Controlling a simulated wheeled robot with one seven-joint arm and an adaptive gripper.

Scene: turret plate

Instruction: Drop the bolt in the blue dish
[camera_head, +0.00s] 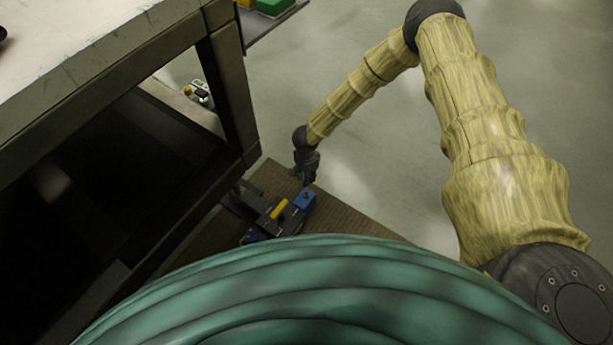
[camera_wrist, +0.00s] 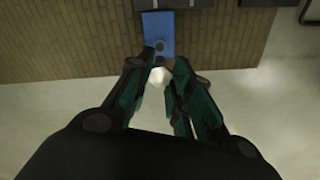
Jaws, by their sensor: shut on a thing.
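My gripper (camera_wrist: 164,66) is shut on the bolt (camera_wrist: 160,75), a small pale piece between the fingertips in the wrist view. Most of the bolt is hidden by the fingers. The blue dish (camera_wrist: 158,28) lies just beyond the fingertips in the wrist view, with a small dark grey round spot near its near edge. In the head view the blue dish (camera_head: 308,204) sits at the right end of a dark plate, and my gripper (camera_head: 306,182) is just above and behind it. The bolt cannot be made out in the head view.
The dark plate (camera_head: 262,224) carries a yellow bar (camera_head: 279,209) and stands on a brown slatted board (camera_head: 345,217). A dark-framed bench (camera_head: 232,90) rises close on the left. Open pale floor (camera_head: 370,150) lies to the right.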

